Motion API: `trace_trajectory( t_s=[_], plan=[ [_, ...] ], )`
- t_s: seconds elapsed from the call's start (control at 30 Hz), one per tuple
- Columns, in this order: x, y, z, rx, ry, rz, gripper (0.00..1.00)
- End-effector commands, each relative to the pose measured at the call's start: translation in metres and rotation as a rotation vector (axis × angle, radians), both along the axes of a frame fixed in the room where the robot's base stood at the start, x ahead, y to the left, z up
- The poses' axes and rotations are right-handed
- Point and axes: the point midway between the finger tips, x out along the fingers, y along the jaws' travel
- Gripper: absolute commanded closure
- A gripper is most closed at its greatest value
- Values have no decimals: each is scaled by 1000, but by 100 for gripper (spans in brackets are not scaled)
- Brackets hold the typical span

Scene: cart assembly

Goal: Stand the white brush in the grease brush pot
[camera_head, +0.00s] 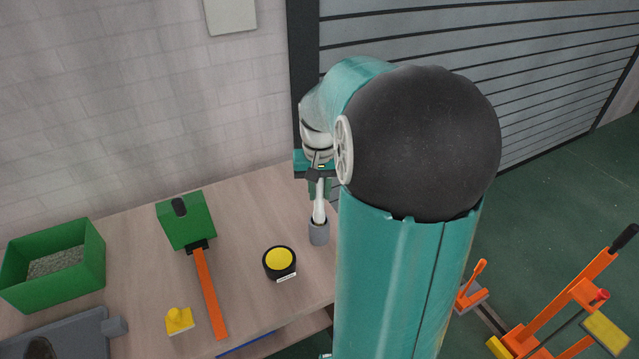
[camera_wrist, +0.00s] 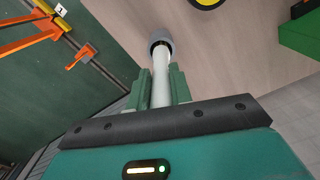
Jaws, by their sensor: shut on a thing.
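The white brush (camera_head: 320,207) hangs nearly upright from my gripper (camera_head: 319,180) above the table's right part. My gripper is shut on the brush's upper part. A small grey pot (camera_head: 319,234) stands on the table directly below. The brush's lower end meets the pot's mouth and seems to be inside it; how deep it sits is hidden. In the wrist view, the green fingers of my gripper (camera_wrist: 161,88) flank the white brush (camera_wrist: 161,92). The brush runs to the grey pot (camera_wrist: 159,36) at its far end.
The wooden table (camera_head: 130,255) holds a black and yellow round tin (camera_head: 279,262), a green block with an orange handle (camera_head: 188,222), a green bin (camera_head: 60,265) and a small yellow piece (camera_head: 179,320). Orange equipment (camera_head: 560,310) stands on the floor at right.

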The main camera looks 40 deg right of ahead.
Motion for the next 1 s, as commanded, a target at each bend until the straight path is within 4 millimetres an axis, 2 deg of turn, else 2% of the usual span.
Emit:
trace_trajectory(
  t_s=[0.33,0.37,0.47,0.5,0.83,1.0],
  plan=[
    [0,0,-3,0,0,0,100],
    [0,0,-3,0,0,0,77],
    [0,0,-3,0,0,0,57],
    [0,0,-3,0,0,0,53],
    [0,0,0,-1,-1,0,53],
    [1,0,21,-4,-3,1,53]
  ],
)
